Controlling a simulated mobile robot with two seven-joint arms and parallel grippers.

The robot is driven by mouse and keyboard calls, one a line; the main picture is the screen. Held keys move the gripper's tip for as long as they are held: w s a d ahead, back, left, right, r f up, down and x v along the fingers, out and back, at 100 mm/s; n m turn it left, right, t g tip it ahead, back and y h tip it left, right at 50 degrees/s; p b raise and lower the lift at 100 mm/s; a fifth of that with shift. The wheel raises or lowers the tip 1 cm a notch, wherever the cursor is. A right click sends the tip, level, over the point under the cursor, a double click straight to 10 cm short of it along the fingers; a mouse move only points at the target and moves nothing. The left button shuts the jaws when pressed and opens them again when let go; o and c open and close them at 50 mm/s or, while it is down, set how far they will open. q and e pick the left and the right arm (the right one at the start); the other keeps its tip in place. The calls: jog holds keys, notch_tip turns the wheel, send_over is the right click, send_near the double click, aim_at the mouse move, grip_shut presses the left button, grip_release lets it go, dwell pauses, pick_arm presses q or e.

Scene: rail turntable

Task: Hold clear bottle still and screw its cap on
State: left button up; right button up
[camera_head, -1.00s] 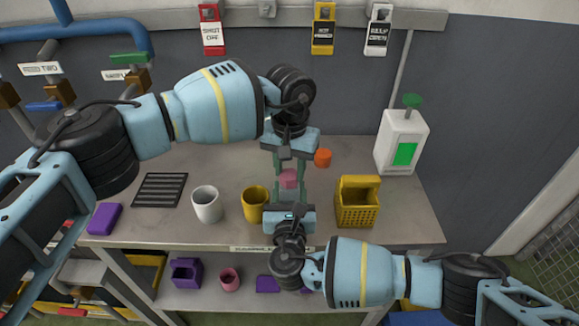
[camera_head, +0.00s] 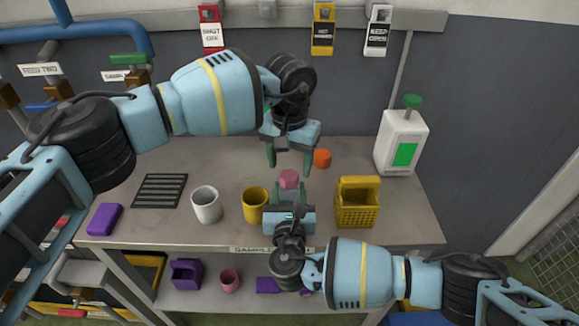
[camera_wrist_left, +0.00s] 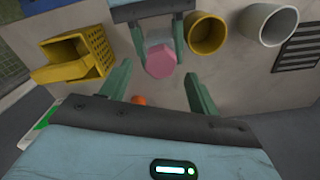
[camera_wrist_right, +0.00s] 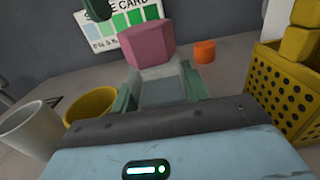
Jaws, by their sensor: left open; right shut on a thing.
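The clear bottle (camera_wrist_right: 165,88) stands between the fingers of my right gripper (camera_wrist_right: 165,98), which is shut on its body. A pink faceted cap (camera_head: 289,179) sits on top of the bottle; it also shows in the right wrist view (camera_wrist_right: 151,44) and the left wrist view (camera_wrist_left: 161,62). I cannot tell how tightly it is seated. My left gripper (camera_head: 289,160) is open and empty, above and behind the cap, with its fingers spread to either side and apart from it. The bottle is mostly hidden by my right gripper in the head view.
An orange cap (camera_head: 322,158) lies on the table behind and right. A yellow basket (camera_head: 356,210) stands right of the bottle; a yellow cup (camera_head: 255,203) and white cup (camera_head: 207,206) stand left. A white jug (camera_head: 401,145) is at back right. The table's front right is clear.

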jog(key=o, duration=1.5)
jog(key=shift+c, duration=0.2)
pick_arm(q)
notch_tip(320, 180, up, 10)
pick_arm(e)
jog(key=s, duration=1.2)
pick_arm(q)
jog(key=shift+f, duration=0.1)
